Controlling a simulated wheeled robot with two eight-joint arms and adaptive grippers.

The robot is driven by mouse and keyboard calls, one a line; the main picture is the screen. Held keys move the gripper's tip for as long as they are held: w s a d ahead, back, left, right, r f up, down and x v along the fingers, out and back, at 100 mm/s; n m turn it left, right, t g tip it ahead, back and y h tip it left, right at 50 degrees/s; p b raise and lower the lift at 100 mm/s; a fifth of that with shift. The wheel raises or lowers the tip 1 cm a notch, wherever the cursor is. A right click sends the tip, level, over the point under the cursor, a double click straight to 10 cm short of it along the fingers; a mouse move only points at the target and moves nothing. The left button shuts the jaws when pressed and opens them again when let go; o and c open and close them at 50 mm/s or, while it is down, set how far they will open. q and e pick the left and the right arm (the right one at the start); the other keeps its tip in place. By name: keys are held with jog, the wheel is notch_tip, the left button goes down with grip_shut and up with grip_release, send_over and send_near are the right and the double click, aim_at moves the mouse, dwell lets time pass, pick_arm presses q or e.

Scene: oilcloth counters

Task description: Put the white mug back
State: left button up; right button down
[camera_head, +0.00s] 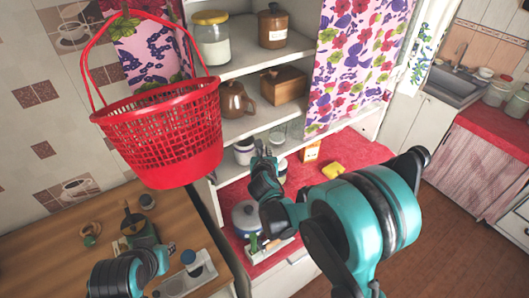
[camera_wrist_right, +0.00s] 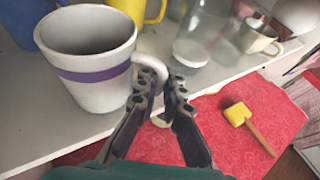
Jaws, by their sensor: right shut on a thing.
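The white mug (camera_wrist_right: 92,70) has a purple band and stands upright at the lower shelf (camera_wrist_right: 40,150). In the head view the mug (camera_head: 244,152) is partly hidden behind my right gripper (camera_head: 264,148). In the right wrist view my right gripper (camera_wrist_right: 165,90) is shut on the mug's handle, with the mug to the left of the fingers. I cannot tell whether the mug's base touches the shelf. My left arm is low at the left over the wooden counter; its gripper's (camera_head: 165,250) fingers are not clear.
A yellow mug (camera_wrist_right: 140,8), a blue item (camera_wrist_right: 25,20) and clear glassware (camera_wrist_right: 205,35) stand close by on the shelf. A red basket (camera_head: 160,135) hangs at left. Below, a pot (camera_head: 246,217) and a yellow-headed mallet (camera_wrist_right: 238,115) rest on red cloth.

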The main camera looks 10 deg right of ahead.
jog(key=shift+s, duration=0.1)
jog(key=shift+f, duration=0.1)
jog(key=c, duration=1.6)
grip_release()
jog(key=shift+c, duration=0.2)
